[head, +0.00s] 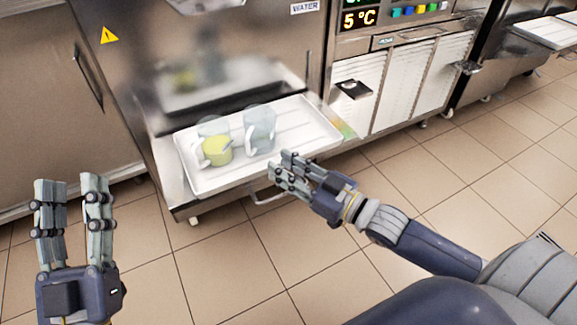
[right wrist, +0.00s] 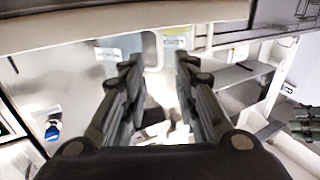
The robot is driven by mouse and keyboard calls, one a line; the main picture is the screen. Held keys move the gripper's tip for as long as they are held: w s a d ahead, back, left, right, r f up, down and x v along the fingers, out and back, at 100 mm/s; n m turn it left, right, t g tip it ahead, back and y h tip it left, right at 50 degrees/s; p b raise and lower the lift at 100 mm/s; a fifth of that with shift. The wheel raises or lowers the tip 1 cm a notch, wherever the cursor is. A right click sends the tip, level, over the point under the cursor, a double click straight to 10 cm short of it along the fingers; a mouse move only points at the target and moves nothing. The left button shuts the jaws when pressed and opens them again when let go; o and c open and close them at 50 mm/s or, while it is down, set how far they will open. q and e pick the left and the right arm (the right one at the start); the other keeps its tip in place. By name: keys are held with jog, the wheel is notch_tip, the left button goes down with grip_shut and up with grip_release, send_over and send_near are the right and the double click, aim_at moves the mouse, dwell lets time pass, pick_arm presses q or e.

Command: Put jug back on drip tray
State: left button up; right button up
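The white drip tray (head: 312,140) sits on the front shelf of the steel machine in the head view. Two clear jugs stand on it side by side. The left jug (head: 216,148) holds yellow liquid; the right jug (head: 260,130) looks empty. My right gripper (head: 281,168) is at the tray's front edge, just right of and in front of the empty jug, with nothing seen between its fingers. In the right wrist view its fingers (right wrist: 158,70) stand apart. My left gripper (head: 72,190) is open and empty, over the floor at the lower left.
A metal bar handle (head: 270,197) sits below the tray front. A control panel with a 5 °C display (head: 360,19) and white louvred panels (head: 401,78) are to the right. Another tray (head: 552,32) is at the far right. The tiled floor (head: 400,180) in front is clear.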

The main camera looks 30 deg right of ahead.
pick_arm(q)
jog(key=shift+w+f, duration=0.2)
jog(key=shift+f, duration=0.1)
pick_arm(e)
jog(key=s+a+r+m+t+h, duration=0.1)
jog(key=s+a+r+t, duration=0.2)
jog(key=r, duration=0.5)
jog(key=s+a+r+m+t+h, duration=0.1)
jog(key=s+a+r+t, duration=0.2)
jog(key=r, duration=0.5)
jog(key=shift+s+a+r+m+t, duration=0.25)
jog(key=shift+a+r+m+t, duration=0.25)
jog(key=shift+a, duration=0.65)
jog(key=shift+f, duration=0.2)
